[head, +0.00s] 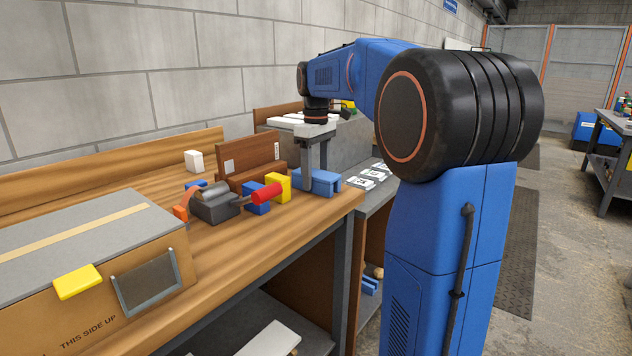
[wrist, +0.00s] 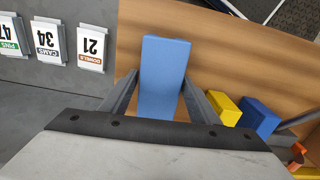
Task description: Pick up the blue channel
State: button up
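The blue channel (head: 325,182) lies on the wooden bench near its front right corner in the head view. In the wrist view the blue channel (wrist: 162,75) runs lengthwise between my two fingers. My gripper (head: 315,170) points down over it, with one finger in front of part of the channel. In the wrist view my gripper (wrist: 160,92) has a fingertip close beside each long side of the channel. I cannot tell whether the fingertips touch it. The channel looks level and on the bench.
A yellow block (head: 278,186), a blue block (head: 256,205), a red cylinder (head: 266,194) and a grey vise-like fixture (head: 214,202) stand left of the channel. A brown upright board (head: 249,156) is behind. A cardboard box (head: 90,255) fills the bench's left. Labelled cards (head: 367,178) lie beyond the bench edge.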

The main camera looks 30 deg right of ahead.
jog(key=c, duration=0.6)
jog(key=shift+c, duration=0.2)
